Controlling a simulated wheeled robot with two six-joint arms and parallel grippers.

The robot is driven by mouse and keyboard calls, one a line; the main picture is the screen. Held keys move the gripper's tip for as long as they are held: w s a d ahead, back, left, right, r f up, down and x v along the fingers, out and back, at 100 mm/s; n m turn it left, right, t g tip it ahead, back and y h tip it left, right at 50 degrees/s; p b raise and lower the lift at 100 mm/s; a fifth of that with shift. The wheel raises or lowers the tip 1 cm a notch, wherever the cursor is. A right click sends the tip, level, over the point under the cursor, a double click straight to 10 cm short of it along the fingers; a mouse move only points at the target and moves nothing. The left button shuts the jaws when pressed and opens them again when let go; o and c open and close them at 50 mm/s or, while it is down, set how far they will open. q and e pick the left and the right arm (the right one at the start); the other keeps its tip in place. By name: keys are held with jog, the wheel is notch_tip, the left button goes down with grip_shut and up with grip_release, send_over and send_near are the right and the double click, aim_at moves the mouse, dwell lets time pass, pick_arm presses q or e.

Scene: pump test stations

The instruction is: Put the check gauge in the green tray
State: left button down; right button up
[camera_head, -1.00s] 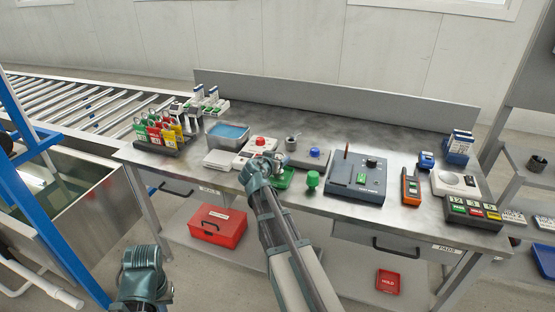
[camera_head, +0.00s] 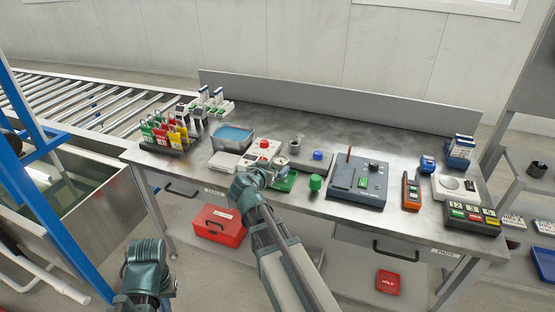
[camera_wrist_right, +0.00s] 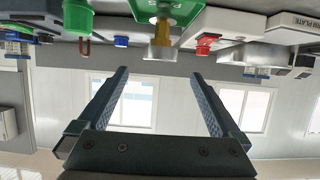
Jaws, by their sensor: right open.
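The check gauge (camera_head: 281,162), with a small round pale dial, stands at the green tray (camera_head: 285,183) on the steel bench. In the right wrist view, which is upside down, its brass-coloured body (camera_wrist_right: 160,38) shows against the green tray (camera_wrist_right: 172,9) and seems to be in it; the exact contact is unclear. My right gripper (camera_wrist_right: 158,76) is open and empty, its two fingers apart with the gauge ahead of and between them, not touching. In the head view my right gripper (camera_head: 256,174) is just left of the gauge, its fingers mostly hidden.
A white box with a red button (camera_head: 263,147) is behind my gripper. A blue-filled bin (camera_head: 232,137) and colourful padlocks (camera_head: 168,132) stand left.

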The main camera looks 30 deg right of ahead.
jog(key=shift+p+v, duration=0.4)
jog(key=shift+v, duration=1.25)
jog(key=s+a+f+n+g+y, duration=0.3)
jog(key=s+a, duration=0.3)
jog(key=a, duration=0.3)
jog(key=s+a+f+n+g+y, duration=0.3)
jog(key=s+a+f+n, duration=0.3)
jog(key=a, duration=0.4)
jog(key=s+a+f+n+g+y, duration=0.3)
jog(key=s+a+f+n, duration=0.1)
jog(key=s+a, duration=0.4)
jog(key=shift+s+a+f+n, duration=0.25)
jog(key=shift+a+n, duration=0.05)
jog(key=shift+a, duration=0.6)
